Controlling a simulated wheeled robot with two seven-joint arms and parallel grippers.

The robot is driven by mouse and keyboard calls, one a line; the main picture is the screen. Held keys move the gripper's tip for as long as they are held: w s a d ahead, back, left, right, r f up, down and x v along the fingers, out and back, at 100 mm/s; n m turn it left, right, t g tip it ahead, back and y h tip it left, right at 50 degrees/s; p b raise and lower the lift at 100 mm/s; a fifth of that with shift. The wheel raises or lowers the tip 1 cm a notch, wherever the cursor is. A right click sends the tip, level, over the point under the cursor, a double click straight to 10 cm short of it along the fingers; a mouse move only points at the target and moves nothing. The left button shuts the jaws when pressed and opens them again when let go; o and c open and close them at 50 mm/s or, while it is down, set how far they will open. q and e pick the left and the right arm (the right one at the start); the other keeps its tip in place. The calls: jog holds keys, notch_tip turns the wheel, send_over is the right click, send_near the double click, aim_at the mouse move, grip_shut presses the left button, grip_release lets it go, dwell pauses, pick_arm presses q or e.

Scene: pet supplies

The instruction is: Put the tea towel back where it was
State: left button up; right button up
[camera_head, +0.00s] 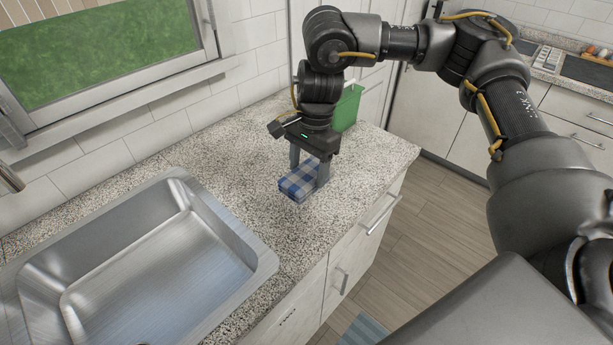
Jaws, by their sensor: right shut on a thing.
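The tea towel (298,183) is a folded blue and white checked cloth on the speckled granite counter (235,205), to the right of the sink. My right gripper (308,172) points down over it, with one finger on each side. It is shut on the towel, which appears to be at the counter surface; I cannot tell whether it is lifted slightly. My left gripper is not in view.
A steel sink (185,195) fills the near left of the counter. A green container (348,108) stands behind my right gripper. A window (105,50) is at the back left. The counter around the towel is clear, and its front edge is to the right.

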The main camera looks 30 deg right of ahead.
aim_at(307, 172)
jog(key=w+f, duration=0.1)
jog(key=w+d+f, duration=0.1)
jog(key=f, duration=0.1)
jog(key=w+f, duration=0.1)
jog(key=f, duration=0.1)
jog(key=shift+w+d, duration=0.15)
jog(key=shift+d, duration=0.1)
notch_tip(307, 172, down, 3)
jog(key=shift+w+d+r+p, duration=0.1)
jog(key=shift+p, duration=0.95)
jog(key=shift+f, duration=0.2)
jog(key=o, duration=0.9)
jog(key=shift+r, duration=0.1)
jog(key=r, duration=0.4)
jog(key=d+r+b, duration=0.1)
jog(key=r, duration=0.6)
jog(key=shift+w+d+r+b, duration=0.25)
jog(key=shift+d+r+b, duration=0.05)
jog(key=shift+r+b, duration=0.1)
